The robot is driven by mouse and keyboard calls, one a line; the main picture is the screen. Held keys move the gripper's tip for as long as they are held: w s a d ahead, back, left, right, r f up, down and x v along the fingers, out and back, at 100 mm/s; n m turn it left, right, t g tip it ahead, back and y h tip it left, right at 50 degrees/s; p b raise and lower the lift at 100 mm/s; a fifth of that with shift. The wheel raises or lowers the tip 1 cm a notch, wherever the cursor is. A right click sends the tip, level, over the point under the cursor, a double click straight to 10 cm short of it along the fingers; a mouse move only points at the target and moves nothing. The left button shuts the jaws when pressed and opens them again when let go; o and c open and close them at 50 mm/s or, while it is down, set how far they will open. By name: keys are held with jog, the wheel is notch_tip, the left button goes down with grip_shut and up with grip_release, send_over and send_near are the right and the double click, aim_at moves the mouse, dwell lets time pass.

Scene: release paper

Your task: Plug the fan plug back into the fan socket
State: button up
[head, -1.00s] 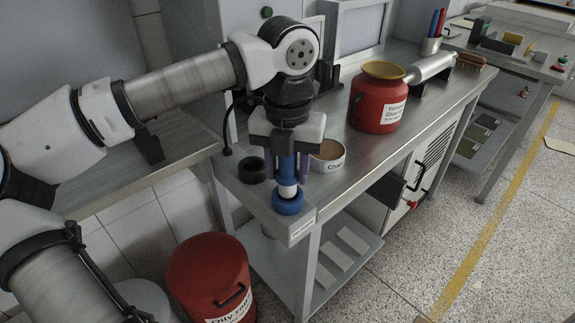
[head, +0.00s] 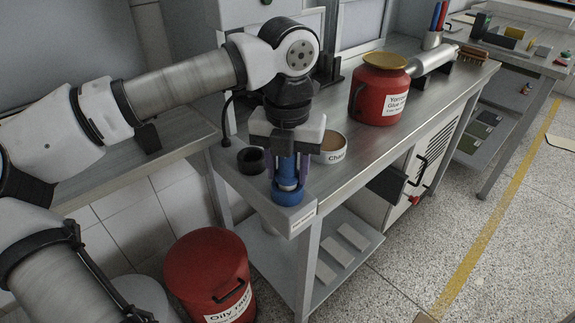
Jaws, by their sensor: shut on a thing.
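The fan plug (head: 287,167) is a blue cylinder with a paler band near its lower end. It stands upright between the purple-padded fingers of my gripper (head: 287,174), which is shut on it. The fan socket (head: 288,195) is a wider blue ring on the front left corner of the steel bench. The plug's lower end is over the socket and seems to meet it or enter it. How deep it sits cannot be told, as the fingers and the socket rim hide the joint.
A black ring (head: 251,160) lies left of the socket, and a labelled round tin (head: 332,155) stands close on the right. A red glue pot (head: 379,95) stands farther back on the bench (head: 425,105). A red oily-rags bin (head: 208,270) is on the floor below.

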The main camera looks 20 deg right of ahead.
jog(key=shift+f, duration=0.4)
jog(key=o, duration=1.2)
notch_tip(320, 180, up, 14)
